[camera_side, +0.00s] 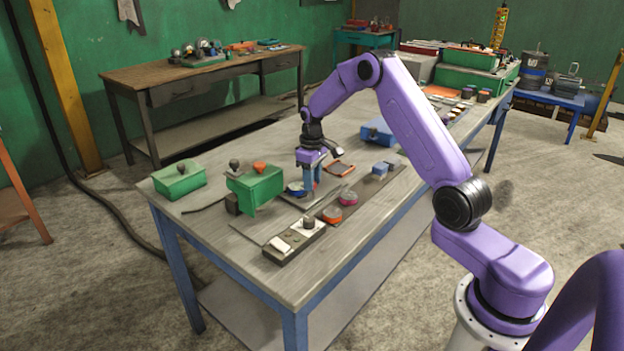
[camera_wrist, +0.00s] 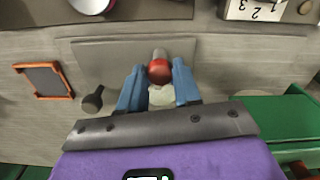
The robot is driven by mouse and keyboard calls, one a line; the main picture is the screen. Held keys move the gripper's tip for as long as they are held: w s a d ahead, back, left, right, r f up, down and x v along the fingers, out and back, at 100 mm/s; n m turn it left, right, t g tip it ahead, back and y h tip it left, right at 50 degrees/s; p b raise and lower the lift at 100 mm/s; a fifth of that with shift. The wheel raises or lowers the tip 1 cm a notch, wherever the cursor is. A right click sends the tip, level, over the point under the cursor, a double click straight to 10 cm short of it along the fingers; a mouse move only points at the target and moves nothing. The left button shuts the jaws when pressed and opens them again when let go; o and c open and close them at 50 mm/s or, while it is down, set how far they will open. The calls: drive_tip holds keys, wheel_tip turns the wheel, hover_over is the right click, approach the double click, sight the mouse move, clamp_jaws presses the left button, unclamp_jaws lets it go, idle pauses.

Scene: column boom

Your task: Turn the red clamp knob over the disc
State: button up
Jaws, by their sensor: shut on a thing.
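The red clamp knob (camera_wrist: 159,72) shows in the wrist view between the two blue fingers of my gripper (camera_wrist: 159,86), with a grey end sticking out past it. The fingers are shut on the knob. A pale, rounded piece (camera_wrist: 162,96) shows between the fingers just below the knob; I cannot tell whether it is the disc. They are over a flat grey plate (camera_wrist: 105,60). In the side view my gripper (camera_side: 312,187) points down at the bench, and its fingers hide most of the knob. A blue and red round piece (camera_side: 295,188) shows just left of the fingers.
An orange-framed dark panel (camera_wrist: 43,80) and a dark knob-shaped piece (camera_wrist: 92,100) lie near the plate. A numbered white panel (camera_wrist: 254,9) is at the top right. Green boxes (camera_side: 180,180) (camera_side: 258,190) stand left of my gripper. Red-topped round pieces (camera_side: 332,214) (camera_side: 348,197) lie toward the front edge.

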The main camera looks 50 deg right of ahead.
drive_tip(key=shift+w+n, duration=0.1)
drive_tip(key=shift+n, duration=0.5)
drive_tip(key=o, duration=1.1)
drive_tip(key=shift+c, duration=0.2)
wheel_tip(320, 180, up, 18)
drive_tip(key=shift+f, duration=0.25)
drive_tip(key=shift+a, duration=0.1)
